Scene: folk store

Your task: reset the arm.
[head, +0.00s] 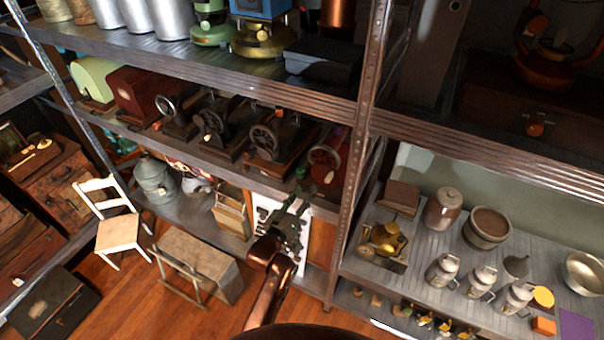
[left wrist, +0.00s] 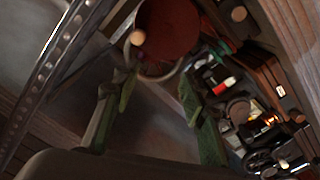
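My left gripper (head: 298,200) is in the lower middle of the head view, raised in front of the shelves, on a copper-coloured arm that comes up from the bottom edge. In the left wrist view its two green-edged fingers (left wrist: 155,98) stand well apart, with nothing seen held between them. A dark red round thing (left wrist: 168,28) shows beyond the fingertips; I cannot tell what it is. My right gripper is in neither view.
A metal shelf post (head: 352,190) stands just right of the gripper. Sewing machines (head: 268,140) fill the shelf behind. Jars and mugs (head: 443,270) stand on the right shelf. A white chair (head: 120,232) and a wooden bench (head: 200,262) stand on the floor at left.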

